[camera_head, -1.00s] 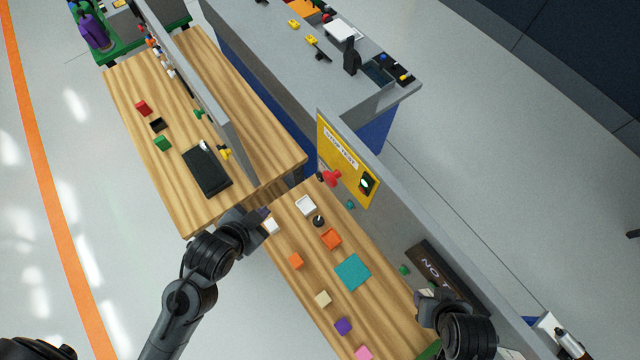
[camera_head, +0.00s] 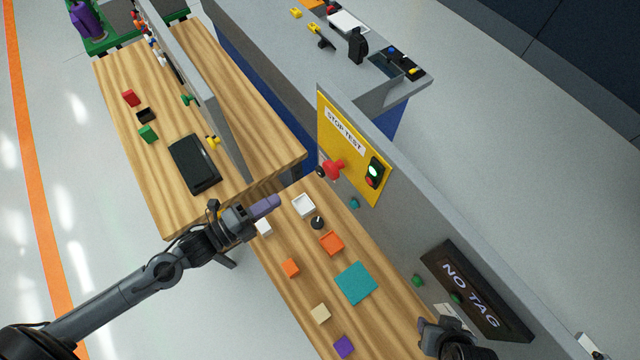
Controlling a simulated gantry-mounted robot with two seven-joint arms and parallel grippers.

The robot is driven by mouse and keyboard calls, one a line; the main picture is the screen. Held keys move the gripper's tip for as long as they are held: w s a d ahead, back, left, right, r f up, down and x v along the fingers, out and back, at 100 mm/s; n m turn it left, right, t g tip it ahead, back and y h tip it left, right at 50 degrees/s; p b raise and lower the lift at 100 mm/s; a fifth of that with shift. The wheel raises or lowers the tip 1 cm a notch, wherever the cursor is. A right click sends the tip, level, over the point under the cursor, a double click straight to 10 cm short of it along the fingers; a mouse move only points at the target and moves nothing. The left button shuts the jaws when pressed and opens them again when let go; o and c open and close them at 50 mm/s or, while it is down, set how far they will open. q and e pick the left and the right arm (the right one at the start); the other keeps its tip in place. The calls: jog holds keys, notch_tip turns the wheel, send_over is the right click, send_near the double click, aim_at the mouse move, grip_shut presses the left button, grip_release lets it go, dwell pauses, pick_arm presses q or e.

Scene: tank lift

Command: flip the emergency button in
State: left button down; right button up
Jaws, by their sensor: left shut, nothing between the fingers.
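The red emergency button (camera_head: 334,168) sticks out from a yellow panel (camera_head: 350,185) marked "STOP TEST" on the grey upright board. A green and red light (camera_head: 374,172) sits to its right on the same panel. My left gripper (camera_head: 262,207) is shut and empty. Its purple-grey fingertips point right, toward the panel, and are apart from the button, to its lower left in the picture. My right gripper (camera_head: 430,335) is at the bottom edge, near the board; its fingers are too dark and cut off to judge.
The wooden table below the panel holds a white tray (camera_head: 303,205), a black knob (camera_head: 317,222), an orange tray (camera_head: 332,243) and a teal square (camera_head: 356,283). A "NO TAG" sign (camera_head: 474,290) is on the board. Another wooden table (camera_head: 230,180) stands at the left.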

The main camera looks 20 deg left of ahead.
pick_arm(q)
jog(key=shift+a+f+b, duration=0.1)
jog(key=shift+f+b, duration=0.25)
jog(key=shift+f, duration=0.35)
jog(key=p, duration=0.2)
send_near(327, 171)
jog(key=x, duration=0.5)
jog(key=shift+w+r, duration=0.15)
jog(key=shift+r, duration=0.05)
jog(key=shift+w+d+f, duration=0.15)
jog(key=shift+w+d, duration=0.4)
